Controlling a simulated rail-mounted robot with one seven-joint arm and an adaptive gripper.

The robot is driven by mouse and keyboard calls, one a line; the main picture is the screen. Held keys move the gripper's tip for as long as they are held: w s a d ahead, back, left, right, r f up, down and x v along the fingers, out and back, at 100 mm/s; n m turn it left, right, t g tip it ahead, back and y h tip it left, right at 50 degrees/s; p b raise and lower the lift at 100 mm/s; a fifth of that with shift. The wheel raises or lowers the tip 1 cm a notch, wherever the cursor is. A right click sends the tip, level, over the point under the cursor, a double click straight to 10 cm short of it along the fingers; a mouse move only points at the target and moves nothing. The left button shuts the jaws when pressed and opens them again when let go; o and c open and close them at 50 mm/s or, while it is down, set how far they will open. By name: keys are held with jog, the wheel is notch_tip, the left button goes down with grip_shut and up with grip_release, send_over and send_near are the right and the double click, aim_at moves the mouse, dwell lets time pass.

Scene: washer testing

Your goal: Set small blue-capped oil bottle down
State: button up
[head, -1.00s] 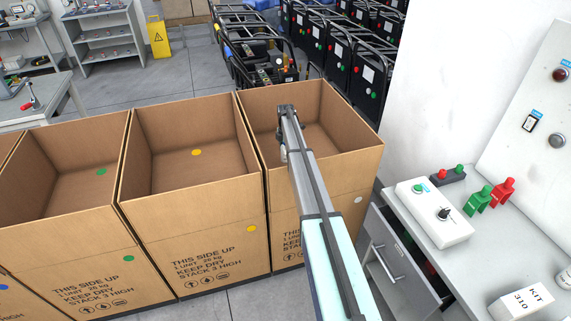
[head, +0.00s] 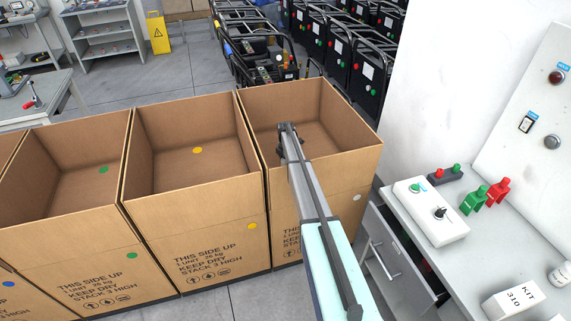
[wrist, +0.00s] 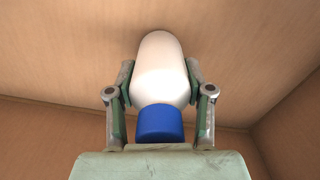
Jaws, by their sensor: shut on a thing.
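The small oil bottle (wrist: 160,65) has a white body and a blue cap (wrist: 160,123). In the wrist view, the two fingers of my gripper (wrist: 159,80) are closed on the sides of its body, with the cap toward the palm. Brown cardboard walls surround it in that view. In the head view, my arm reaches into the rightmost open carton (head: 335,195), which has a white dot on its front. The bottle is hidden there behind my arm. I cannot tell whether the bottle touches the carton floor.
A carton with yellow dots (head: 205,210) stands directly left, and one with green dots (head: 75,225) beyond it. At right, a grey bench (head: 470,265) carries a white switch box (head: 430,212) above an open drawer (head: 405,270). Black generators (head: 345,70) stand behind the cartons.

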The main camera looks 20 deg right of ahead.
jog(key=shift+f, duration=0.15)
jog(key=o, duration=1.3)
jog(key=shift+c, duration=0.2)
notch_tip(320, 180, up, 12)
jog(key=b, duration=0.4)
